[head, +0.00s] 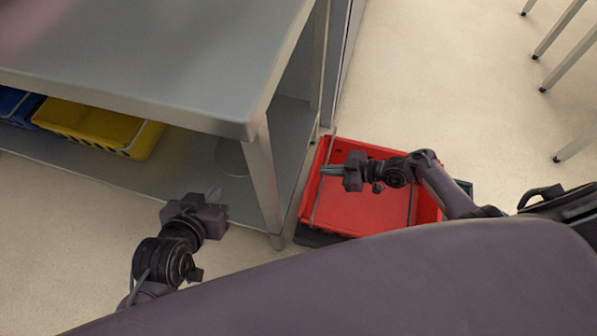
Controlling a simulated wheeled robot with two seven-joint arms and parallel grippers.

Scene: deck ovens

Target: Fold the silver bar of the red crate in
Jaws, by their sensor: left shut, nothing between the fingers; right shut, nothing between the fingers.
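The red crate (358,211) is on the right of the table leg, low near the floor, with a dark thing under it. Its silver bar (320,186) runs along the inside of its left end. A second thin bar shows near the right end, partly behind my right arm. My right gripper (327,170) is over the crate's left part, shut and empty, its fingertips pointing left close to the silver bar. I cannot tell whether they touch it. My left gripper (215,193) is shut and empty in front of the table's lower shelf, well left of the crate.
A steel table (170,60) fills the upper left; its leg (264,185) stands between my grippers. A yellow crate (90,127) and a blue crate (14,106) are on its lower shelf. Metal legs (560,42) stand at the upper right. The floor behind the red crate is clear.

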